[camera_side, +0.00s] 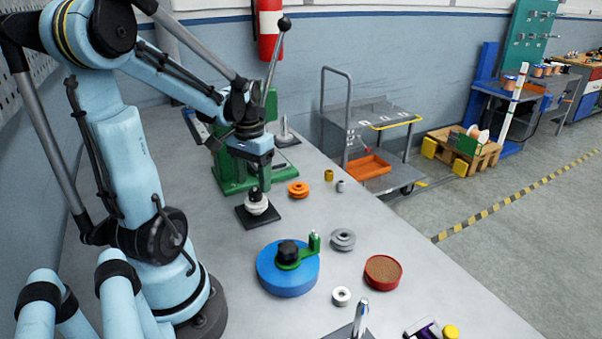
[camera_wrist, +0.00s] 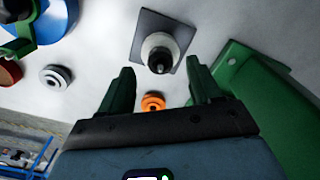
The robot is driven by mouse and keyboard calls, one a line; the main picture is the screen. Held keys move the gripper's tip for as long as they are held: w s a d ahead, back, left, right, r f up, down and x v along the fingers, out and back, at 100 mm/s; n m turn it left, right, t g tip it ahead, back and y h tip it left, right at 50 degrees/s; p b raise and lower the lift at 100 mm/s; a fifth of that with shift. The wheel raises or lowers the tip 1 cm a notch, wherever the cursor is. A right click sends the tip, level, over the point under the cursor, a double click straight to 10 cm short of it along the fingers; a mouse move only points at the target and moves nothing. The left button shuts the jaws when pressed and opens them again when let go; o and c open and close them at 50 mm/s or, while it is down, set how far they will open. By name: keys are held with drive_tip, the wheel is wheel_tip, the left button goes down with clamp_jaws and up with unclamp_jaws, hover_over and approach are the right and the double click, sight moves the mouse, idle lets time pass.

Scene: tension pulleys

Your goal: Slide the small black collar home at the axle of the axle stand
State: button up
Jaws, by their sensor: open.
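The axle stand has a dark square base (camera_side: 243,218), and it also shows in the wrist view (camera_wrist: 180,24). A white pulley (camera_side: 257,207) sits on it, seen nearly end-on in the wrist view (camera_wrist: 149,44). A small black piece, apparently the collar (camera_side: 254,192), is at the axle above the pulley; it also shows in the wrist view (camera_wrist: 160,64). I cannot tell how far down the axle it sits. My gripper (camera_side: 254,172) is just above the stand, pointing down. In the wrist view its green fingers (camera_wrist: 160,78) are apart with nothing between them.
A green press (camera_side: 232,180) stands close behind my gripper. An orange pulley (camera_side: 298,189) lies right of the stand. A blue disc with a green crank (camera_side: 287,275), a grey pulley (camera_side: 342,239) and a red tin (camera_side: 383,272) lie nearer the front. The bench between them is clear.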

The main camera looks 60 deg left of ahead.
wheel_tip(320, 180, up, 9)
idle(0.5)
drive_tip(key=shift+f, duration=0.1)
drive_tip(key=w+d+f+m+t, duration=0.1)
drive_tip(key=w+d+m+t, duration=0.2)
drive_tip(key=d, duration=0.7)
drive_tip(key=w+d+f+m+t, duration=0.2)
drive_tip(key=w+d+m+t, duration=0.1)
drive_tip(key=d, duration=0.8)
drive_tip(key=shift+w+t, duration=0.5)
drive_tip(key=shift+t, duration=0.1)
drive_tip(key=shift+f, duration=0.1)
drive_tip(key=c, duration=0.8)
drive_tip(key=shift+a, duration=0.1)
